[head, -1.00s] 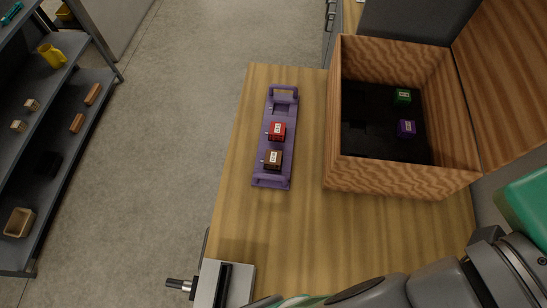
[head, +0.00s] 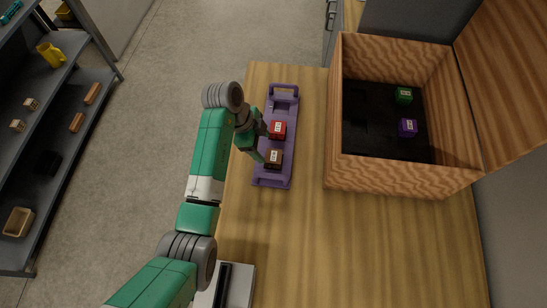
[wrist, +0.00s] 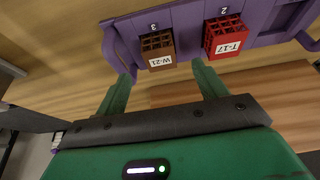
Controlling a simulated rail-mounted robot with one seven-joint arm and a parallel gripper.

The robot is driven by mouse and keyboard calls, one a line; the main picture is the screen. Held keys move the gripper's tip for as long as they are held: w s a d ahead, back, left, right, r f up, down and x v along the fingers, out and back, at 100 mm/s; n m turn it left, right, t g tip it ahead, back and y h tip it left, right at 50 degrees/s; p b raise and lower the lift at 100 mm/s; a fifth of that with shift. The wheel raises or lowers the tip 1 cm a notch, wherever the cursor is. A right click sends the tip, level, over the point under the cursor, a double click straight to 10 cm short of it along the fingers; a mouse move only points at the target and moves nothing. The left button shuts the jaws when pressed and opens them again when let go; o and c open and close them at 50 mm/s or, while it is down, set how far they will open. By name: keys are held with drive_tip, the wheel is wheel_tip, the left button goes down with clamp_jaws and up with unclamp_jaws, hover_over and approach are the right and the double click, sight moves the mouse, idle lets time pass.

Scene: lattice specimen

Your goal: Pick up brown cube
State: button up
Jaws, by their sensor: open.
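The brown cube (head: 274,159), with a white label, sits in the front slot of the purple rack (head: 270,182) on the wooden table. In the wrist view the brown cube (wrist: 157,47) shows a lattice side and sits by the number 3 on the purple rack (wrist: 188,38). My gripper (wrist: 162,76) is open and empty. Its two fingers point toward the brown cube, one toward each side of it, with the cube beyond the tips. In the head view my gripper (head: 261,157) is just left of the brown cube; its fingers are partly hidden.
A red cube (head: 278,130) sits in the adjacent rack slot, close to the brown one; it also shows in the wrist view (wrist: 226,35). An open wooden box (head: 400,174) at right holds a green cube (head: 403,95) and a purple cube (head: 408,128). The table's front right is clear.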

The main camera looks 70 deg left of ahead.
sight(273, 156)
drive_tip(key=shift+w+d+b+x, duration=0.1)
drive_tip(key=shift+b+x, duration=0.05)
drive_tip(key=shift+x, duration=1.8)
drive_tip(key=shift+w+d+b+x, duration=0.1)
drive_tip(key=shift+b+x, duration=0.05)
drive_tip(key=shift+x, duration=1.85)
drive_tip(key=shift+r, duration=0.2)
drive_tip(key=c, duration=1.1)
drive_tip(key=shift+o, duration=0.2)
wheel_tip(273, 156, up, 10)
drive_tip(key=shift+f+p, duration=0.1)
drive_tip(key=shift+p, duration=0.45)
